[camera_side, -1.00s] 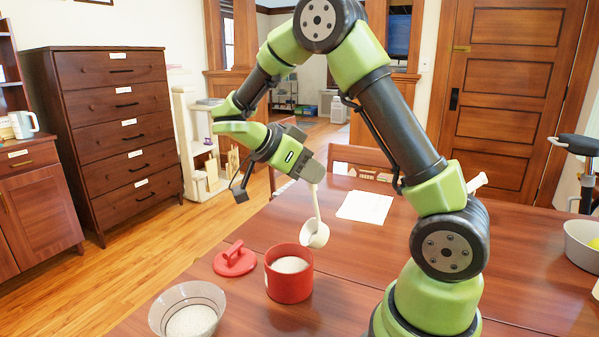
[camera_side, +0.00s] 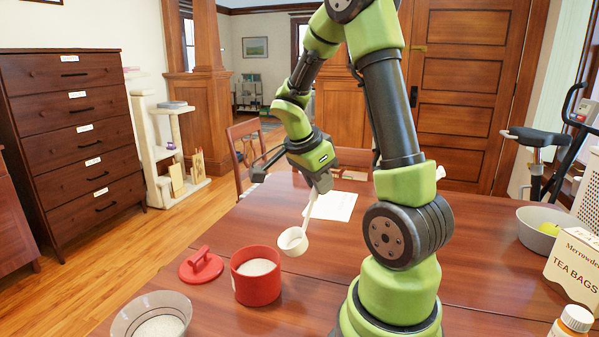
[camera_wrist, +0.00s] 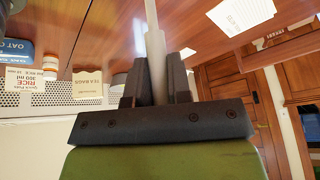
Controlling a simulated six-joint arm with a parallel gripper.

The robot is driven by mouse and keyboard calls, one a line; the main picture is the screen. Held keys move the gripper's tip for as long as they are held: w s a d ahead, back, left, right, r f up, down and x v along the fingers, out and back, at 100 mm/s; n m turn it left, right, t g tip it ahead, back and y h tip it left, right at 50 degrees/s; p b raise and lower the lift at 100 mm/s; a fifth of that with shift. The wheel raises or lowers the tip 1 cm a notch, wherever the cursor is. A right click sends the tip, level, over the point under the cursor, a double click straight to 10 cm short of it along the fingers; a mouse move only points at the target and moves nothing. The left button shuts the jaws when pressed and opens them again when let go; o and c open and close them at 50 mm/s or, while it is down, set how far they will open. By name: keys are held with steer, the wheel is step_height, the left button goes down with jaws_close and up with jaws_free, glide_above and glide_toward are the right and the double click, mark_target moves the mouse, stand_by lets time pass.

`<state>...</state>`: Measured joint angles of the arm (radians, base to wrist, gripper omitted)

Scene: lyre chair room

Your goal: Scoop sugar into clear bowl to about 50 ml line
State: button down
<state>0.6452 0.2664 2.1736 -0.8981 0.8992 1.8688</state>
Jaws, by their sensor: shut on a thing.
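My gripper (camera_side: 318,184) is shut on the handle of a white scoop (camera_side: 293,241). The handle also stands between the jaws in the wrist view (camera_wrist: 154,50). The scoop's cup hangs in the air beside and above the right side of a red canister (camera_side: 256,287). The canister is open, with white sugar (camera_side: 257,267) in it. Its red lid (camera_side: 201,267) lies on the table to its left. A clear bowl (camera_side: 122,322) at the bottom left edge holds some white sugar (camera_side: 161,327). I cannot read its measuring line or tell whether the scoop holds sugar.
A paper sheet (camera_side: 333,206) lies on the table behind the scoop. A chair (camera_side: 247,150) stands behind the table. The table's left edge is near the clear bowl.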

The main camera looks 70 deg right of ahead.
steer(key=shift+s+d+f, duration=0.2)
steer(key=shift+s+d, duration=0.1)
steer(key=shift+s+d+f+t+y, duration=0.35)
steer(key=shift+s+d+f+t, duration=0.15)
steer(key=shift+s+d, duration=0.25)
steer(key=shift+s+d+f+t+y, duration=0.35)
steer(key=shift+s+d+f+t, duration=0.2)
steer(key=shift+s, duration=0.25)
steer(key=shift+r, duration=0.1)
